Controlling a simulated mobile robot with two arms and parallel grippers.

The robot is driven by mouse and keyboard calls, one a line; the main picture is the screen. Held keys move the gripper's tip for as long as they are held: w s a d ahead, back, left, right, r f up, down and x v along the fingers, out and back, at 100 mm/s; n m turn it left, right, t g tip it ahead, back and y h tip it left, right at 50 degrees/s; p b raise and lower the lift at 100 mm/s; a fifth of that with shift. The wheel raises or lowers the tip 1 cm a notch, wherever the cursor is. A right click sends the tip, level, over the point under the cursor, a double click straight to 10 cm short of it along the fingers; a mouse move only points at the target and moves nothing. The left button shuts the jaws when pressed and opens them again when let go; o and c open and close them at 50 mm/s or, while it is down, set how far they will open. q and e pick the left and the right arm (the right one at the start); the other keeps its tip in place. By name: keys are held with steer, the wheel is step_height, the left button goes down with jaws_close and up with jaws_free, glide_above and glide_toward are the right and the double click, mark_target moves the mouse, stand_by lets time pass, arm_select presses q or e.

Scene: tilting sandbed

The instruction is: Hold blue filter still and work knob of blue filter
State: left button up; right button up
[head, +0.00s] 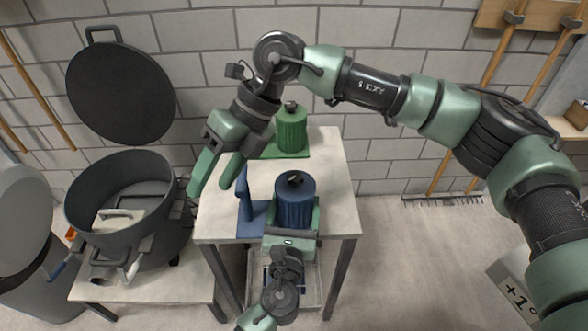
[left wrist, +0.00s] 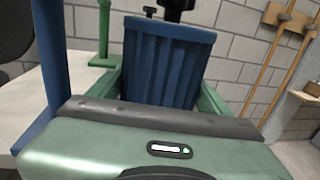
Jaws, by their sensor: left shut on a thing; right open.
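The blue filter (head: 295,207), a ribbed canister, stands upright on the front part of the pale table. Its dark knob (head: 294,179) is on the top. My left gripper (head: 294,214) comes from the front and is shut on the canister, a green finger on each side. In the left wrist view the blue filter (left wrist: 168,62) sits between those fingers, its lower part hidden by the gripper body. My right gripper (head: 214,186) is open and empty, fingers pointing down, to the left of the blue filter and apart from the knob.
A blue post (head: 243,196) on a base stands just left of the blue filter. A green filter (head: 292,130) stands behind on the table (head: 333,170). A large dark pot (head: 120,200) is at left, its lid (head: 121,92) raised at the wall. Rakes lean at right.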

steer(key=w+d+m+t+h, duration=0.2)
steer(key=w+d+m+h, duration=0.15)
steer(key=d, duration=0.25)
steer(key=m+t+h, duration=0.1)
steer(key=m+h, duration=0.2)
steer(key=m, duration=0.4)
glide_toward(295, 176)
step_height(295, 176, down, 8)
steer(key=shift+f, duration=0.2)
jaws_close()
